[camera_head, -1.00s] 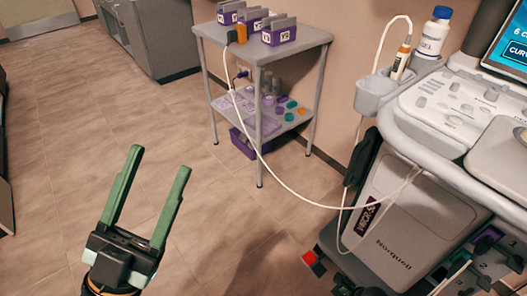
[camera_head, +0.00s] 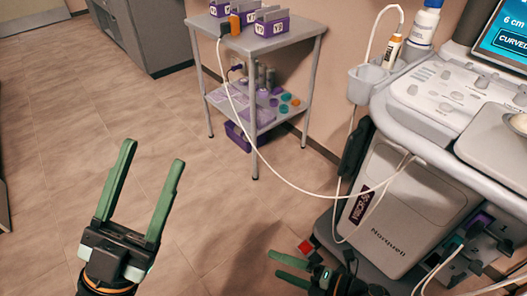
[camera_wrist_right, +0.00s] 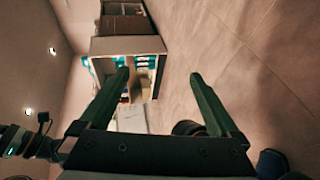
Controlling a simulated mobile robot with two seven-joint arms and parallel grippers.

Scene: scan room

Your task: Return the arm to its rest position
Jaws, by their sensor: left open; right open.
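My left gripper (camera_head: 141,195) is at the lower left of the head view, with its two green fingers apart and nothing between them. It is over bare floor. My right gripper (camera_head: 290,269) shows at the bottom of the head view, low in front of the ultrasound machine (camera_head: 405,215), with its fingers apart and empty. In the right wrist view the right gripper's two fingers (camera_wrist_right: 158,85) are spread, with floor and a blurred cabinet beyond them.
A grey two-shelf cart (camera_head: 265,42) holds purple holders on top and small items below. A white cable (camera_head: 285,180) hangs from the cart across to the machine. A gel bottle (camera_head: 424,24) stands in the machine's side holder. The tiled floor (camera_head: 80,110) at left is clear.

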